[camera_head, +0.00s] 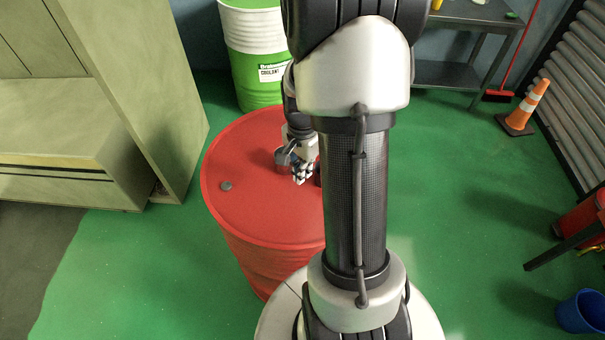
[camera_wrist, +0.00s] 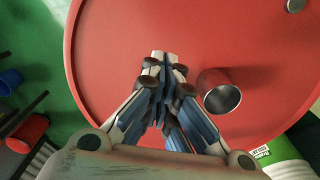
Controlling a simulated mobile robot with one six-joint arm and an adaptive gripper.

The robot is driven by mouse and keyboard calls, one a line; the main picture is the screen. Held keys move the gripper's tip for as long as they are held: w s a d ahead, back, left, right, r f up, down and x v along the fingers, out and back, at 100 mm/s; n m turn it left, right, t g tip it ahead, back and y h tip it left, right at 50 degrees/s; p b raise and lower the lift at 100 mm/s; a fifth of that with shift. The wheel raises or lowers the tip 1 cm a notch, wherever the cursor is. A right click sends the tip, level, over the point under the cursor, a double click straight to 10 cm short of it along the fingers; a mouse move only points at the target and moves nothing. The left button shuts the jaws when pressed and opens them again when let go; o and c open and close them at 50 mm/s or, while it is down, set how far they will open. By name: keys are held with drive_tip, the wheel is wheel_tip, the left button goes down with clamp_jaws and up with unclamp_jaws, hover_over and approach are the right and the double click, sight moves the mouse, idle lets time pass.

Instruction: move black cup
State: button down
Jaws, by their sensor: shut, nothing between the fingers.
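The black cup (camera_wrist: 221,97) looks dark and shiny, with its open mouth facing the wrist camera. It stands on the red drum top (camera_wrist: 110,60), to the right of my gripper (camera_wrist: 164,62) in the wrist view. My gripper is shut, its fingertips together and empty, with a gap between them and the cup. In the head view my gripper (camera_head: 300,177) is low over the drum, and the cup (camera_head: 283,157) is just left of it, partly hidden by my wrist.
A small grey disc (camera_head: 226,186) lies on the drum's left side. A green and white coolant drum (camera_head: 258,50) stands behind. A beige cabinet (camera_head: 150,110) is at left. Much of the drum's right side is hidden by my arm in the head view.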

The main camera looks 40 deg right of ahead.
drive_tip(key=shift+a+r, duration=0.1)
drive_tip(key=shift+a, duration=0.05)
drive_tip(key=s+a+r+n+t, duration=0.35)
drive_tip(key=a+r+n, duration=0.85)
drive_tip(key=a+r, duration=0.55)
drive_tip(key=s+a+r+n+t, duration=0.1)
drive_tip(key=s+a+r+n, duration=0.2)
drive_tip(key=s+a+n, duration=0.2)
drive_tip(key=shift+s+r+n, duration=0.2)
drive_tip(key=shift+s+n, duration=0.2)
drive_tip(key=shift+s, duration=0.4)
drive_tip(key=c, duration=2.3)
unclamp_jaws()
